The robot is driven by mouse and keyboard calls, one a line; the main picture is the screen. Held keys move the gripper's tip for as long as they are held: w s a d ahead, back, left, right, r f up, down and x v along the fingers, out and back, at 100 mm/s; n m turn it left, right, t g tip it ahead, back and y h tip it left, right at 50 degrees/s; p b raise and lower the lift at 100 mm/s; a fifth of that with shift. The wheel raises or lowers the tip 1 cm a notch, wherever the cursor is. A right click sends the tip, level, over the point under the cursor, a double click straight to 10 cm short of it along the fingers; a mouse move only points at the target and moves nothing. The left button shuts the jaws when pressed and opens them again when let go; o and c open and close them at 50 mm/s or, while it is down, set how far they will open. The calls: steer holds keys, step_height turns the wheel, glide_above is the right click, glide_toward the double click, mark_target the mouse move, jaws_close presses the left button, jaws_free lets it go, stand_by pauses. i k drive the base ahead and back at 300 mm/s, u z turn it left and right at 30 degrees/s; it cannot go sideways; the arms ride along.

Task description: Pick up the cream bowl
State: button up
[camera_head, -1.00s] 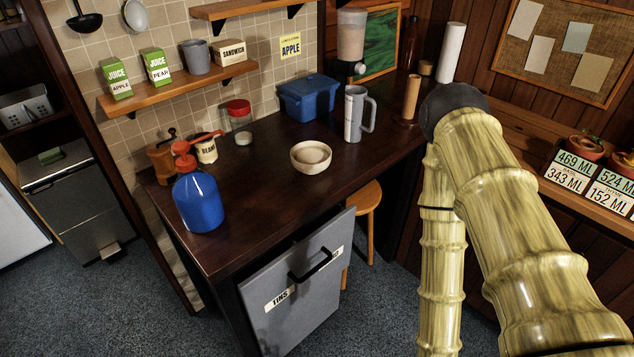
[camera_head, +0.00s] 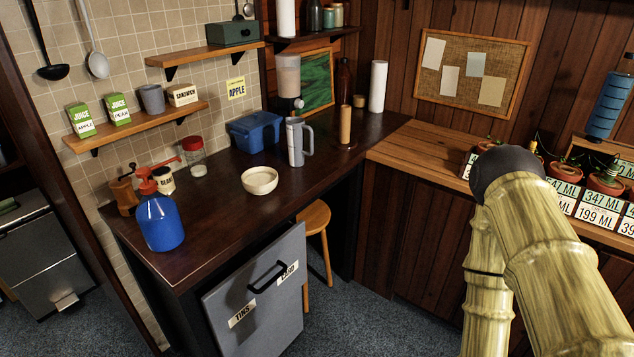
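The cream bowl (camera_head: 260,181) stands upright near the front edge of the dark wooden counter (camera_head: 222,222). It looks empty. A grey mug-like tumbler with a handle (camera_head: 296,143) stands behind it to the right. My arm shows at the right of the picture as pale, bamboo-patterned links with a dark joint, well apart from the bowl. My gripper is not in view.
A blue spray bottle (camera_head: 160,222), a red-lidded jar (camera_head: 194,158) and a blue tub (camera_head: 255,132) stand around the bowl. Below the counter, a grey door (camera_head: 258,298) stands out and a wooden stool (camera_head: 314,219) is beside it. Counter around the bowl is clear.

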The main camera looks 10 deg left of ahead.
mark_target(262, 180)
steer(key=z, duration=1)
steer(key=i, duration=1.4)
steer(key=u, duration=1.25)
